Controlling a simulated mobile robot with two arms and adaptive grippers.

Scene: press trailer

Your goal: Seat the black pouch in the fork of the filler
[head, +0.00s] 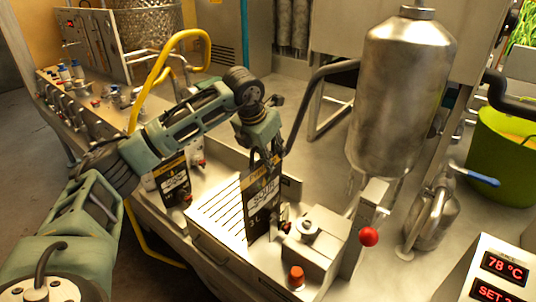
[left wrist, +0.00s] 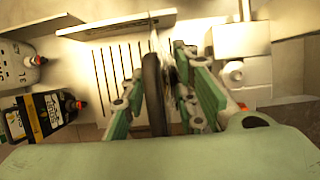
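The black pouch (head: 262,205) with a yellow-and-white label stands upright and edge-on over the slotted tray, close to the left side of the steel filler block (head: 318,245). My left gripper (head: 266,158) is at its top edge, fingers down, and appears shut on it. In the left wrist view the green fingers (left wrist: 165,95) flank a thin dark upright edge. The pouch's spout side faces the filler block. The fork is hard to make out, and I cannot tell whether the spout is in it. My right gripper is out of view.
Another black pouch (head: 173,186) stands left of the tray (head: 215,215); a pale pouch (left wrist: 18,66) stands beside it in the left wrist view. A yellow pipe (head: 160,70) stands behind my arm.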

